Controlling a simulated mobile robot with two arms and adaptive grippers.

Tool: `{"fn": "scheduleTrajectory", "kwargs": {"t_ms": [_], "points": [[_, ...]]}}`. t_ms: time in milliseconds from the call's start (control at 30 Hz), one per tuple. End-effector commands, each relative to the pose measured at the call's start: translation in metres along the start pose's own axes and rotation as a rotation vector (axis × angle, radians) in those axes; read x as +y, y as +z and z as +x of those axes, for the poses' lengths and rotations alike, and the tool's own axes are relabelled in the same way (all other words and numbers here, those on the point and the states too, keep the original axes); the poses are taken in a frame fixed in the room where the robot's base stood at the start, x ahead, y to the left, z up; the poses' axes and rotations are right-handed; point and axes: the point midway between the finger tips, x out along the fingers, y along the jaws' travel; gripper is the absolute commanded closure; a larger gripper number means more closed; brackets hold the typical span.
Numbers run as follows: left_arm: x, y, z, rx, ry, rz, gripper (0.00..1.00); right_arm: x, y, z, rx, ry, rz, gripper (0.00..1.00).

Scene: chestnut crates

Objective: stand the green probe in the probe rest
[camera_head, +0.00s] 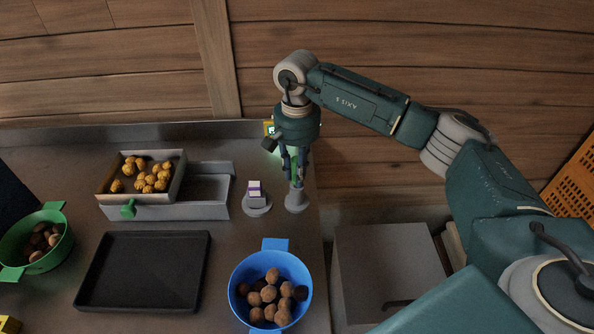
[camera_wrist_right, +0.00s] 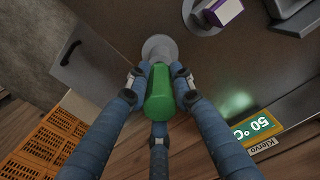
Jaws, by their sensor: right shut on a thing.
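The green probe (camera_wrist_right: 160,100) is held between the fingers of my right gripper (camera_head: 296,180), which is shut on it. In the right wrist view the gripper (camera_wrist_right: 160,82) has its blue fingers around the probe. The grey probe rest (camera_head: 297,203), a cone-like stand near the right edge of the steel table, is directly below the fingertips. In the wrist view the rest's round grey base (camera_wrist_right: 159,46) shows just beyond the probe. I cannot tell whether the probe's tip is inside the rest. My left gripper is not in view.
Beside the rest is a grey round stand (camera_head: 257,207) with a white and purple block (camera_head: 255,189). A display (camera_wrist_right: 259,127) reads 50 °C.

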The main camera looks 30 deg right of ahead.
Motion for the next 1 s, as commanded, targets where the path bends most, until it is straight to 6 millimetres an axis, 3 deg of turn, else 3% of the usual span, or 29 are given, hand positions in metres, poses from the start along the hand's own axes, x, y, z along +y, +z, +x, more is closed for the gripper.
{"fn": "scheduleTrajectory", "kwargs": {"t_ms": [667, 700, 800, 1000], "points": [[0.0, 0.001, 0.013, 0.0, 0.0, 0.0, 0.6, 0.0, 0.0, 0.018, 0.0, 0.0, 0.0, 1.0], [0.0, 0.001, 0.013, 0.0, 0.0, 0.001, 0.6, 0.0, 0.0, 0.018, 0.0, -0.001, 0.0, 0.75], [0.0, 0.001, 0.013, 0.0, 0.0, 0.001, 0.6, 0.0, 0.0, 0.017, 0.0, 0.0, 0.0, 0.55], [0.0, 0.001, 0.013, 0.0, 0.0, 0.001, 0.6, 0.0, 0.0, 0.017, 0.0, 0.0, 0.0, 0.55]]}}
